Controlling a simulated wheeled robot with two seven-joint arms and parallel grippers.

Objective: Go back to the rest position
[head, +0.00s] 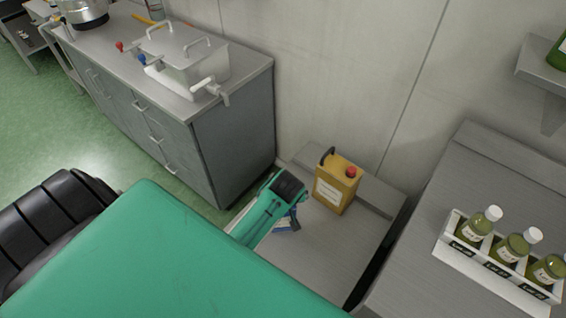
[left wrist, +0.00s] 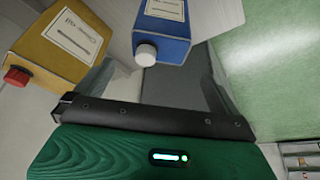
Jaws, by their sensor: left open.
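My left gripper (left wrist: 160,65) is open, with its two grey fingers spread apart. In the head view it (head: 288,212) is low over the grey surface beside the wall, largely hidden by my teal arm. A blue container (left wrist: 170,25) with a white cap and a label shows just beyond the fingers, in line with the gap between them. In the head view only a small blue patch (head: 290,223) shows under the gripper. A yellow container (head: 336,185) with a red cap stands just right of the gripper; it also shows in the left wrist view (left wrist: 72,40). My right gripper is not in view.
A grey cabinet (head: 235,145) with a lidded steel tank (head: 190,62) on it stands left of the gripper. At right, a counter (head: 415,245) bears a white rack (head: 480,262) of capped green bottles. A wall shelf (head: 545,72) is at upper right. Green floor (head: 40,130) is open at left.

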